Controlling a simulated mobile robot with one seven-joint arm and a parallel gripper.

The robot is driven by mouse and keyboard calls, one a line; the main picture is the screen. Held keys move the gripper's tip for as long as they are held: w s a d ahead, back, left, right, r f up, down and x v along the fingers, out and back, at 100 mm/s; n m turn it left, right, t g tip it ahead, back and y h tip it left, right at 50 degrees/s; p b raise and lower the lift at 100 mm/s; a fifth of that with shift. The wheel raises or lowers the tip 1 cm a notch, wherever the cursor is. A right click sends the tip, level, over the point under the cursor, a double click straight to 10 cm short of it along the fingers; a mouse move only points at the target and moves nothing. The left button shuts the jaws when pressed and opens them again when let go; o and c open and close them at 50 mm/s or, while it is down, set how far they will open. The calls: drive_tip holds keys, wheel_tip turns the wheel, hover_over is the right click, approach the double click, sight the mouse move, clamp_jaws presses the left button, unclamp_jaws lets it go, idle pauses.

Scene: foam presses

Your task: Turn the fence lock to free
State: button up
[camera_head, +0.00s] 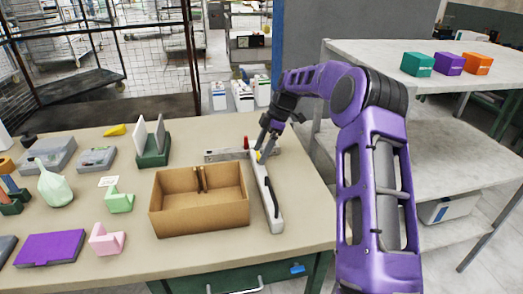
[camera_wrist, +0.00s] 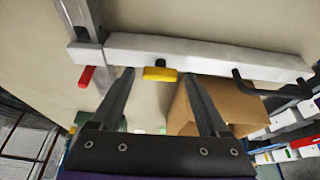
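A pale grey bar (camera_head: 265,198) with a black handle (camera_head: 273,197) lies on the table right of the cardboard box, meeting a metal rail (camera_head: 226,155) at its far end. In the wrist view the bar (camera_wrist: 210,60) carries a small yellow lever (camera_wrist: 160,74) on a dark pivot. A red lever (camera_wrist: 86,77) sits at the rail joint to its left. Which lever is the fence lock is not marked. My gripper (camera_wrist: 158,75) is open, its two fingers apart. The yellow lever appears between the fingertips; contact cannot be told. In the head view my gripper (camera_head: 262,147) is over the rail joint.
An open cardboard box (camera_head: 200,222) stands close left of the bar. A green holder with white plates (camera_head: 153,150), a green block (camera_head: 119,202), a pink block (camera_head: 106,240) and a purple case (camera_head: 50,248) are farther left. A shelf table (camera_head: 420,140) stands right.

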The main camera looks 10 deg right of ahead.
drive_tip(key=shift+r, duration=0.1)
drive_tip(key=p+v, duration=0.2)
drive_tip(key=v, duration=1.5)
drive_tip(key=shift+r, duration=0.15)
